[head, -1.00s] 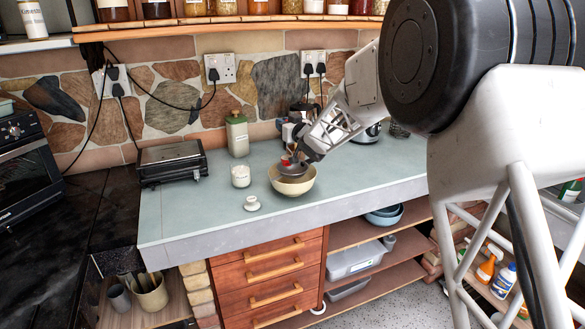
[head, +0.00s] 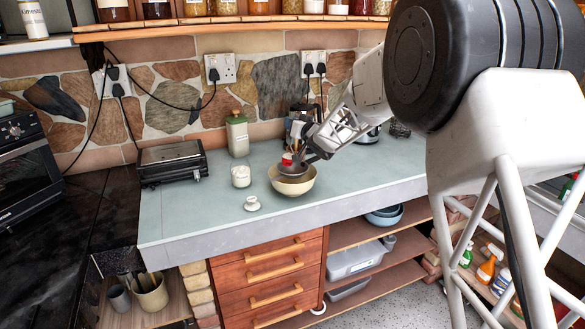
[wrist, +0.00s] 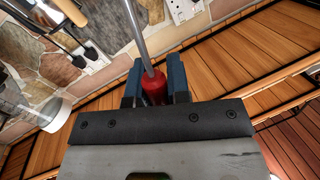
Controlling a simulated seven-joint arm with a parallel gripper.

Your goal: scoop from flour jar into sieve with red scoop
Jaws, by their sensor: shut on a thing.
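The flour jar (head: 241,176) is a small open glass jar of white flour on the counter. The sieve (head: 292,171) looks dark grey and rests in the top of a cream bowl (head: 293,187), right of the jar. My gripper (wrist: 153,82) is shut on the red handle of the scoop (wrist: 153,91), with a metal rod running up from it. In the head view the gripper (head: 303,153) is just above the sieve, and a red part of the scoop (head: 287,158) shows over it. The scoop's bowl end and any flour in it cannot be made out.
A white lid (head: 252,204) lies in front of the jar. A tall pale green canister (head: 238,135) stands behind, and a black grill (head: 172,163) is at left. A coffee press and other appliances are behind my gripper. The counter front left is clear.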

